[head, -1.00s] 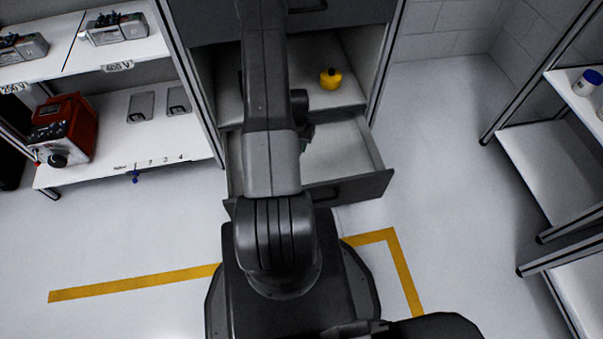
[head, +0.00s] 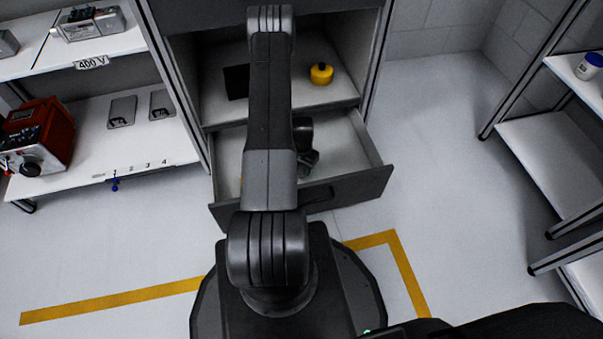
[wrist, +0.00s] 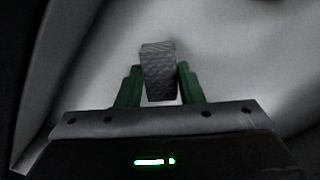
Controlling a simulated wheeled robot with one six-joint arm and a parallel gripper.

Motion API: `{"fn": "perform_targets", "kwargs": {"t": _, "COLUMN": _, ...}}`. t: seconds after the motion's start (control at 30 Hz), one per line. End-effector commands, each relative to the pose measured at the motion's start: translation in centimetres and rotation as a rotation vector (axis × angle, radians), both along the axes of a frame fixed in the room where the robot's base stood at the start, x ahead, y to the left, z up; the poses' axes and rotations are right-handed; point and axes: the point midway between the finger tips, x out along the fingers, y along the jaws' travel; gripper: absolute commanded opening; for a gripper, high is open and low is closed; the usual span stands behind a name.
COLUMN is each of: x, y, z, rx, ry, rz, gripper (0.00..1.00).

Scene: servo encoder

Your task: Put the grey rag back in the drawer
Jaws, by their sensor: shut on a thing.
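The grey rag (wrist: 158,57) shows in the wrist view as a dark grey, woven-looking piece between the green fingers. My gripper (wrist: 158,74) is shut on it. The drawer (head: 350,192) is pulled open at the bottom of the cabinet in the head view, with a dark front and a pale inside. In the head view my gripper (head: 308,160) shows partly beside my arm, over the drawer's inside. My arm hides the drawer's left-middle part, and the rag cannot be made out there. I cannot tell whether the rag touches the drawer floor.
A yellow round container (head: 321,74) and a flat black item (head: 236,82) are on the shelf above the drawer. A red device (head: 38,140) stands on the left shelving. Right shelving holds a white jar (head: 588,66). The floor right of the drawer is clear.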

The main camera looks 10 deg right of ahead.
Motion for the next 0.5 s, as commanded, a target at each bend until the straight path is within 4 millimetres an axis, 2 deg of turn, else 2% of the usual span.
{"fn": "perform_targets", "kwargs": {"t": 0.2, "x": -0.1, "y": 0.0, "z": -3.2, "rx": 0.001, "ry": 0.002, "rz": 0.001, "gripper": 0.15}}
{"fn": "perform_targets", "kwargs": {"t": 0.5, "x": 0.0, "y": 0.0, "z": -3.5, "rx": 0.001, "ry": 0.001, "rz": 0.001, "gripper": 0.15}}
